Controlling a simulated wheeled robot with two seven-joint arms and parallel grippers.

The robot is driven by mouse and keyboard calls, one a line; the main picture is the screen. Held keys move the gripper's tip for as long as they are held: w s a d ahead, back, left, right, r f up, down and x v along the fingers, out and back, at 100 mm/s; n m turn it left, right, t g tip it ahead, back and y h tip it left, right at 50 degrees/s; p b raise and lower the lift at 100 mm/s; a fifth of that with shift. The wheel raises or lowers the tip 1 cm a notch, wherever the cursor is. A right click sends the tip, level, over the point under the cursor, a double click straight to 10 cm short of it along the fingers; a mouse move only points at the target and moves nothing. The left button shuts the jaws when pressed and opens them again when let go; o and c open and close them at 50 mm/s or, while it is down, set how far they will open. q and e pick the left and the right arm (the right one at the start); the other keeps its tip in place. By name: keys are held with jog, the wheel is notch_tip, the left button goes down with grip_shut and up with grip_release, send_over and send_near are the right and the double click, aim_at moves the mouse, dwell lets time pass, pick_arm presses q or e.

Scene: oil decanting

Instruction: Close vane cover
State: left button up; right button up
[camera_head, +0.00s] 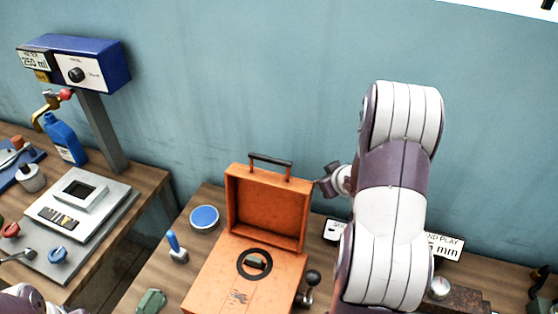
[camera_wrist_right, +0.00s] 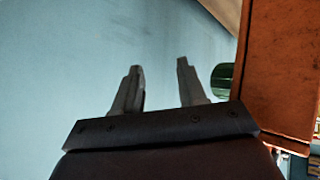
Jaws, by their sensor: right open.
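The orange box (camera_head: 240,285) sits on the wooden bench with a round dark opening in its top. Its orange cover (camera_head: 266,214) stands raised at the back, with a dark handle (camera_head: 271,163) on its upper edge. The orange cover (camera_wrist_right: 288,75) fills the right side there, apart from the fingers. A dark green rounded part (camera_wrist_right: 222,80) shows between the cover and the right finger. My left gripper is out of view.
A blue round dish (camera_head: 204,217), a blue-handled tool (camera_head: 175,245) and a green object (camera_head: 151,301) lie left of the box. A crank knob (camera_head: 312,278) is at its right.

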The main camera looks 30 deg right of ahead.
notch_tip(320, 180, up, 4)
jog(key=w+f+n+t+y, duration=0.1)
jog(key=n+t+y, duration=0.2)
jog(key=t, duration=0.1)
jog(key=n+y+p, duration=0.4)
jog(key=n+y, duration=0.1)
jog(key=y, duration=0.6)
send_near(280, 160)
jog(key=shift+w+a+f+t, duration=0.25)
jog(key=shift+w+a+t, duration=0.2)
jog(key=shift+a, duration=0.35)
jog(key=x, duration=0.2)
jog(key=p+x, duration=0.1)
jog(key=x, duration=0.1)
jog(key=p+x, duration=0.1)
jog(key=x, duration=0.2)
jog(key=shift+w+f, duration=0.2)
jog(key=shift+f, duration=0.1)
jog(key=shift+w+a+f, duration=0.15)
jog(key=shift+w+a, duration=0.1)
jog(key=shift+w, duration=0.1)
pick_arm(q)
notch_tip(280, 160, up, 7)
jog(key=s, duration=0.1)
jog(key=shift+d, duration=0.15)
pick_arm(e)
grip_shut()
